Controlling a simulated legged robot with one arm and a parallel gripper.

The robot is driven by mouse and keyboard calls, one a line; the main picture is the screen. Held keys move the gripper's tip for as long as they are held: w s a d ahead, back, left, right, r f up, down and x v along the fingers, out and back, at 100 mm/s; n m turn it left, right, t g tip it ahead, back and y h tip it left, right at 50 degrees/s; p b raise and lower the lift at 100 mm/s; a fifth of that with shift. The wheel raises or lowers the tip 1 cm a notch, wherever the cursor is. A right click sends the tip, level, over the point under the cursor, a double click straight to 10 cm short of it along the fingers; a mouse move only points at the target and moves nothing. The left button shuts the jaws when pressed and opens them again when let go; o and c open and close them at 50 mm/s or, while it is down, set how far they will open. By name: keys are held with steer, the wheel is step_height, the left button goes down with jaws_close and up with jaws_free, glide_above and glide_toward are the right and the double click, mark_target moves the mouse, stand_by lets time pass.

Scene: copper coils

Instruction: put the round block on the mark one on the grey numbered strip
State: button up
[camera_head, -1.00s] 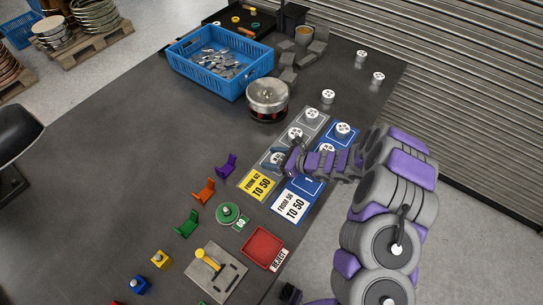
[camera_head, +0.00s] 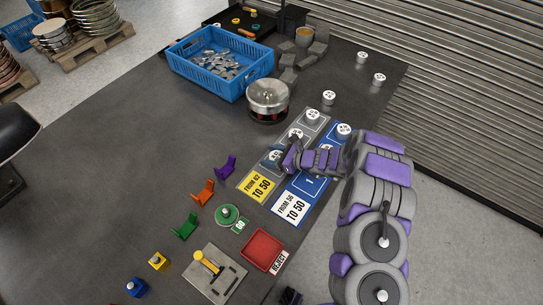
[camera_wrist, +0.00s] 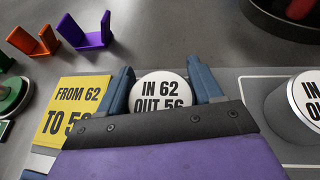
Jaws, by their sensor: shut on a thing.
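The round block (camera_wrist: 163,90), a grey cylinder with a white top reading IN 62 OUT 56, sits between the two blue fingers of my gripper (camera_wrist: 163,80) in the wrist view. The gripper is shut on it. In the head view my gripper (camera_head: 278,157) is over the near end of the grey numbered strip (camera_head: 257,168), just beyond its yellow FROM 62 TO 50 label (camera_head: 259,186). The number under the block is hidden, and I cannot tell whether the block touches the strip.
Other white-topped blocks stand farther along the grey strip (camera_head: 313,115) and on the blue strip (camera_head: 344,130). Several more (camera_head: 329,97) are on the table beyond. A round metal coil unit (camera_head: 267,97), blue crate (camera_head: 206,80), purple bracket (camera_head: 226,167) and red reject tray (camera_head: 263,250) stand around.

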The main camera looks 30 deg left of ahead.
steer(key=o, duration=1.2)
steer(key=p+v, duration=0.2)
steer(key=v, duration=1)
steer(key=shift+r, duration=0.1)
steer(key=s+d+r+n+g+h, duration=0.25)
steer(key=s+r+n, duration=0.3)
steer(key=r, duration=0.45)
steer(key=s+d+r+n+g+h, duration=0.1)
steer(key=s+d+r+n+g, duration=0.15)
steer(key=s+r+n, duration=0.55)
steer(key=s+d+r+n+t+h, duration=0.1)
steer(key=s+d+r+h, duration=0.2)
steer(key=s+d, duration=0.4)
steer(key=s+d+r+n+t+h, duration=0.1)
steer(key=s+d+r+h, duration=0.2)
steer(key=s+d, duration=0.4)
steer(key=s+d+r+n+t+h, duration=0.1)
steer(key=s+d, duration=0.6)
steer(key=d, duration=0.8)
step_height(320, 180, up, 2)
steer(key=t+h, duration=0.1)
steer(key=h, duration=0.2)
steer(key=shift+r+n, duration=0.15)
steer(key=shift+n, duration=0.2)
